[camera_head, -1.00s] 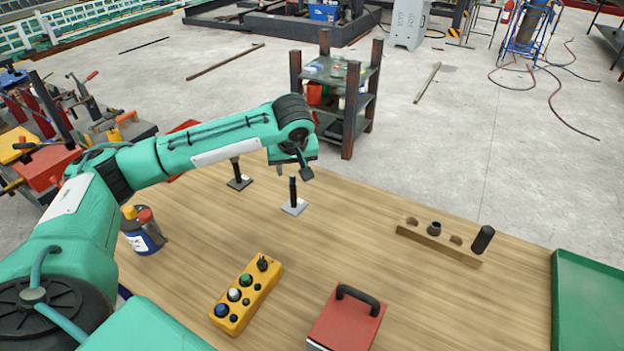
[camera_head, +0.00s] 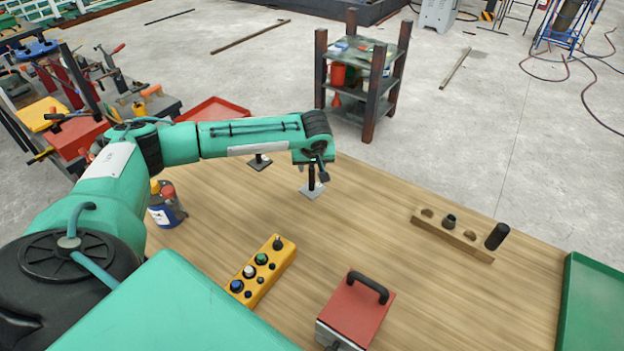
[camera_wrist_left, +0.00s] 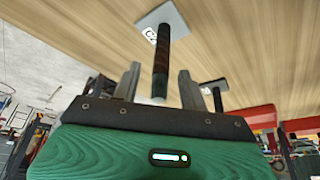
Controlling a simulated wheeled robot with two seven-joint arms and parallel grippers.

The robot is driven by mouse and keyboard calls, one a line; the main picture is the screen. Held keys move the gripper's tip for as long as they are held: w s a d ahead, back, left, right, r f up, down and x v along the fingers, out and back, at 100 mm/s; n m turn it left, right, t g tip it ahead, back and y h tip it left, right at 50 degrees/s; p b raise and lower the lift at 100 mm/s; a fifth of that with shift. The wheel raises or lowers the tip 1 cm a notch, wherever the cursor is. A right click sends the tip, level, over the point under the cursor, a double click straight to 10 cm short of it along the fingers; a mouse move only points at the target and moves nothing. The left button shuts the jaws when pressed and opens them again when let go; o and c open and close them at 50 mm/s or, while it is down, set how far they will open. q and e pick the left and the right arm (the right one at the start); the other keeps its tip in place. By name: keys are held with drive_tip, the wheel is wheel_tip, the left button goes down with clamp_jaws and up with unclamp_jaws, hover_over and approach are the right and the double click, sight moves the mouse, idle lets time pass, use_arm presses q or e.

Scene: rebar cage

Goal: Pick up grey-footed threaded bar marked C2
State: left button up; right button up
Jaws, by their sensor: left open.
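The threaded bar marked C2 stands upright on its light grey square foot (camera_head: 312,191) on the wooden table. In the left wrist view the dark bar (camera_wrist_left: 161,55) runs from its foot, with the C2 label beside it, to between my two fingers. My left gripper (camera_wrist_left: 160,85) is open, one finger on each side of the bar's free end, with gaps showing. In the head view the left gripper (camera_head: 316,172) is at the bar's top and partly hides it. A second bar (camera_head: 260,162) with a dark foot stands to the left. My right gripper is not in view.
A yellow button box (camera_head: 262,272), a red box with a black handle (camera_head: 355,308) and a wooden holed block (camera_head: 450,236) with a black cylinder lie nearer. A blue can (camera_head: 165,208) stands left. A green tray (camera_head: 590,300) is at right.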

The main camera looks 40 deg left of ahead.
use_arm(q)
drive_tip(key=shift+x, duration=1.3)
clamp_jaws()
drive_tip(key=shift+r, duration=0.1)
drive_tip(key=shift+r, duration=0.1)
